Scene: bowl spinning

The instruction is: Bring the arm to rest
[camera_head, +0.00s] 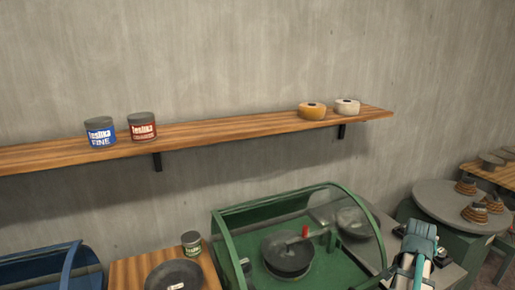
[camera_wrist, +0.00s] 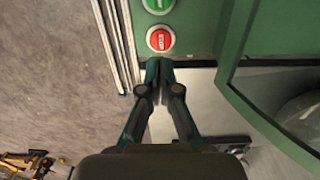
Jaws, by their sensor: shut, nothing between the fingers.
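My gripper (camera_wrist: 160,66) is shut and empty, its fingertips together in the wrist view. The tips are just below a red button (camera_wrist: 160,40) in that picture; I cannot tell whether they touch it. A green button (camera_wrist: 158,4) sits above the red one on a green panel (camera_wrist: 205,28). In the head view part of my arm (camera_head: 418,245) shows at the lower right, beside the green-framed machine (camera_head: 226,250); the fingertips cannot be made out there. Inside this machine is a dark bowl (camera_head: 287,252) with a red-tipped part (camera_head: 305,231) over it.
A wooden shelf (camera_head: 215,130) holds a blue can (camera_head: 100,133), a red can (camera_head: 142,127), an orange roll (camera_head: 312,111) and a white roll (camera_head: 347,107). A blue-framed machine (camera_head: 75,270) is at lower left. A round grey table (camera_head: 445,203) stands at right.

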